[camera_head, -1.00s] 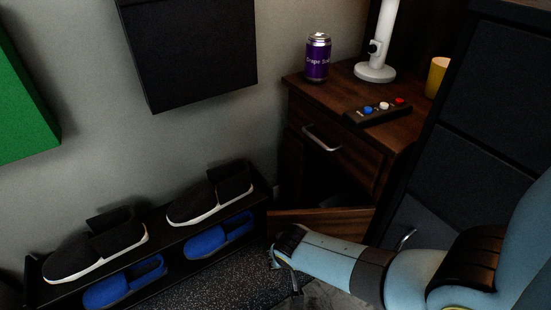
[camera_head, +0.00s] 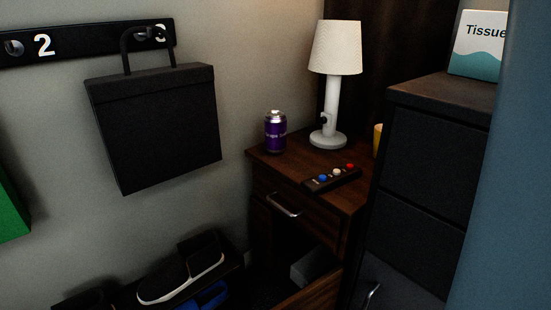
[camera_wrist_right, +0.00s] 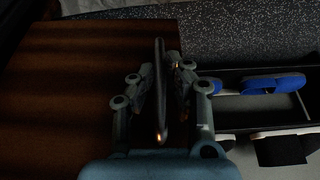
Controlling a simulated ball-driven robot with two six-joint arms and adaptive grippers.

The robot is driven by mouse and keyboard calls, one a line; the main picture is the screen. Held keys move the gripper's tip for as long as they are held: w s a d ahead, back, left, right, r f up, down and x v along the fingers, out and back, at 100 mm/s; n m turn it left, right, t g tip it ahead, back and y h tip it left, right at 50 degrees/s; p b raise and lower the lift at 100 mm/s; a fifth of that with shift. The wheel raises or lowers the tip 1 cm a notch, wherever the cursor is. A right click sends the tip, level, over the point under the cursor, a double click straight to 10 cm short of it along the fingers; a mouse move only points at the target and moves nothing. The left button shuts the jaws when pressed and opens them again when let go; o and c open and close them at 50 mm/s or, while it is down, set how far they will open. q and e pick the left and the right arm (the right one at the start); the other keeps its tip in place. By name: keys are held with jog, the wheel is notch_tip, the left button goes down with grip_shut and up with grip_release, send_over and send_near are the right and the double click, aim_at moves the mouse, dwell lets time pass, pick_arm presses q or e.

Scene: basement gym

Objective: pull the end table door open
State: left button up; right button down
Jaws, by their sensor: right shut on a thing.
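The end table (camera_head: 262,225) is dark wood and stands in the corner in the head view. Its door (camera_head: 318,292) stands swung out from the front, hinged at the right, and its lower part is cut off by the frame. In the right wrist view the door (camera_wrist_right: 70,100) is a brown panel at left. My right gripper (camera_wrist_right: 163,78) is shut on the door handle (camera_wrist_right: 160,95), a thin dark bar between its fingers. The right gripper is outside the head view. My left gripper is in neither view.
A purple can (camera_head: 275,131), a white lamp (camera_head: 328,95) and a button box (camera_head: 332,178) stand on the table top. A pale box (camera_head: 310,264) shows inside. A dark cabinet (camera_head: 425,155) stands close at right. A shoe rack (camera_wrist_right: 230,76) is near the gripper.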

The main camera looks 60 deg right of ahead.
jog(key=c, duration=1.4)
grip_release()
jog(key=v, duration=1.2)
jog(key=shift+w, duration=0.1)
